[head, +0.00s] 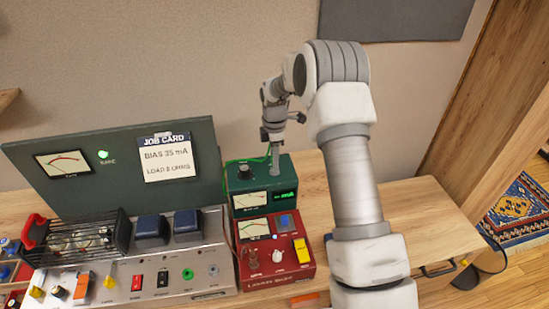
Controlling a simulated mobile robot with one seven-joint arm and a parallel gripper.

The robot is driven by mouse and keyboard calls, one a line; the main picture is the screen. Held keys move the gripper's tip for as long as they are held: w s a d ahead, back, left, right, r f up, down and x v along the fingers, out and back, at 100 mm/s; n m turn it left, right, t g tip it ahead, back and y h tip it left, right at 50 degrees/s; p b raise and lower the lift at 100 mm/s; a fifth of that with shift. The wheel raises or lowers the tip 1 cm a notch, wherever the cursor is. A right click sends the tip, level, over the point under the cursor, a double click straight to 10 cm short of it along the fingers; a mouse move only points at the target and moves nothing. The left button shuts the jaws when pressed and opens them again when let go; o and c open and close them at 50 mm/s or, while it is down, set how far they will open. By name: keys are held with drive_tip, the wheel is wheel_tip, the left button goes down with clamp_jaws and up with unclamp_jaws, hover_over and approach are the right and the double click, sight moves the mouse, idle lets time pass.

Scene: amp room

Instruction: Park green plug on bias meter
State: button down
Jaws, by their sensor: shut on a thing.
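A dark green box (240,181), which looks like the bias meter, stands on the bench behind a red box; its label is too small to read. It has a needle dial (250,200), a lit green display (284,197) and a black knob (245,171) on top. My gripper (274,164) points down over the right part of its top and is shut. A thin green lead (237,161) arcs over the box toward my gripper, so the thing held appears to be the green plug. The plug itself is too small to make out, and contact with the box cannot be told.
The red box (307,258) stands in front. Left is a silver amp chassis (150,288) with switches, sockets and a caged section. A tall green panel (105,190) with a job card (167,158) rises behind the chassis. Bare bench (430,215) lies right of my arm.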

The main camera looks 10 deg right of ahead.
drive_tip(key=shift+f+b, duration=0.4)
drive_tip(key=shift+f, duration=0.3)
idle(0.5)
drive_tip(key=c, duration=0.6)
unclamp_jaws()
wheel_tip(320, 180, up, 18)
drive_tip(key=b, duration=0.1)
drive_tip(key=shift+f, duration=0.25)
